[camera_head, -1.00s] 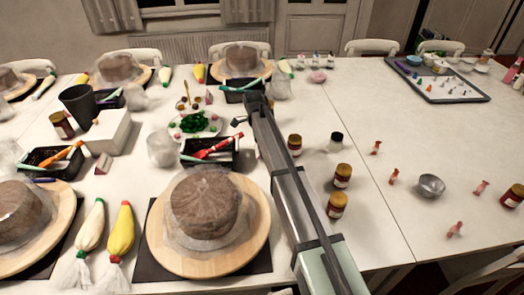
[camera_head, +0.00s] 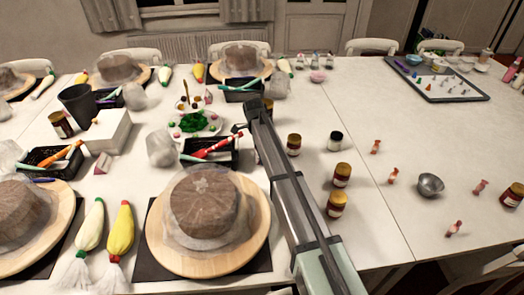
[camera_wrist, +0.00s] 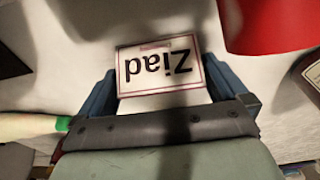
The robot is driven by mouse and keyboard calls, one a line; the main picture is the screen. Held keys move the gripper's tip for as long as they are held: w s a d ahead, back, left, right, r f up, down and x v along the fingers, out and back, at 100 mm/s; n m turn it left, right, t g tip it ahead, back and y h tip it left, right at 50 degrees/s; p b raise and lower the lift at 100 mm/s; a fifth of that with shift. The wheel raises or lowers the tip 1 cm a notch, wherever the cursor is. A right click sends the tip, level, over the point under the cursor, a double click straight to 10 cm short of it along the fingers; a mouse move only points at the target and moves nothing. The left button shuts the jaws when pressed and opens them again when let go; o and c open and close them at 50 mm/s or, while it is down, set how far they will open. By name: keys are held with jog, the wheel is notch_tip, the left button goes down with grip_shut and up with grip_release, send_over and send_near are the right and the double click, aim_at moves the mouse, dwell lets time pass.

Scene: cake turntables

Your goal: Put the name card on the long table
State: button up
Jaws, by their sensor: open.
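The name card (camera_wrist: 160,66), white with a red border and the name "Ziad" upside down, shows in the wrist view. My gripper (camera_wrist: 157,88) is open, with one blue-grey finger on each side of the card's lower part. I cannot tell whether the fingers touch it. In the head view my gripper (camera_head: 243,128) is low over the long table (camera_head: 372,225), beside a black tray, and this card cannot be made out there. Other small cards stand on the table at the left (camera_head: 103,163) and at the back (camera_head: 208,97).
A cake on a wooden turntable (camera_head: 255,240) stands in front, left of my arm. The black tray (camera_head: 228,158) with a red-handled tool is close to my gripper. Brown jars (camera_head: 336,204) stand right of my arm. A red object (camera_wrist: 268,22) is near in the wrist view.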

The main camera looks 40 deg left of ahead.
notch_tip(320, 180, up, 12)
jog(key=s+a, duration=0.1)
jog(key=shift+a, duration=0.15)
dwell(0.4)
